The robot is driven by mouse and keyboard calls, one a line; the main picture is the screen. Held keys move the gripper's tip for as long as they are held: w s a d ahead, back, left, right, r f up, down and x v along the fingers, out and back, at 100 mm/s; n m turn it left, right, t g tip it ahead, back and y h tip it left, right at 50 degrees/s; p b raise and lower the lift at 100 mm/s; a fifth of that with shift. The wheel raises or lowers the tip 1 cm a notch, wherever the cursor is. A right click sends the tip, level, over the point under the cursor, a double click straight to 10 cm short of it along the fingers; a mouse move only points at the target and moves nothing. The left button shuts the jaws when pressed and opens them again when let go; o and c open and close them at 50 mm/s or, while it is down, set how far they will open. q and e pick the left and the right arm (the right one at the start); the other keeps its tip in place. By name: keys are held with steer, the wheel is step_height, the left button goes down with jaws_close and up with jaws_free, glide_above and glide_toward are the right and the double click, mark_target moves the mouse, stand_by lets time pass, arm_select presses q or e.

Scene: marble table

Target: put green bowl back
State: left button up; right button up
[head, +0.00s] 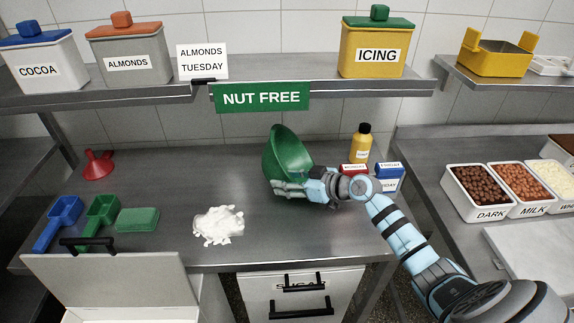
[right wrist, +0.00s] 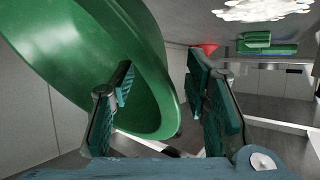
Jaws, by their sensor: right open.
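The green bowl (head: 284,150) is steeply tilted, up on its edge, above the middle of the steel table. My right gripper (head: 279,189) is at the bowl's lower edge, and its arm comes in from the right. In the right wrist view the bowl (right wrist: 95,45) fills the upper left. There the gripper (right wrist: 160,72) has its fingers apart, with one finger overlapping the bowl and part of the rim showing between them. I cannot tell whether either finger touches it. The bowl's underside contact is hidden. My left gripper is not in view.
White powder (head: 218,225) lies on the table left of the bowl. A green sponge (head: 137,220), scoops (head: 102,211) and a red funnel (head: 98,164) are further left. A yellow bottle (head: 361,143) and small boxes (head: 389,177) stand right. The shelf with its NUT FREE sign (head: 262,97) hangs above.

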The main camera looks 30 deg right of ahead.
mark_target(278, 158)
steer(key=x, duration=0.4)
steer(key=shift+w+r, duration=0.25)
steer(key=shift+r, duration=0.05)
jaws_close()
steer(key=shift+s, duration=0.1)
steer(key=shift+s+r, duration=0.1)
steer(key=shift+r, duration=0.2)
step_height(278, 158, up, 7)
steer(key=shift+s+f+p, duration=0.1)
steer(key=shift+p, duration=0.3)
steer(key=s+a+p, duration=0.1)
steer(key=s+a, duration=0.3)
steer(key=s, duration=0.4)
steer(key=s+a, duration=0.4)
steer(key=s, duration=0.5)
steer(key=shift+s+a+f+p, duration=0.15)
steer(key=shift+s+a+p, duration=0.1)
steer(key=shift+a+p, duration=0.1)
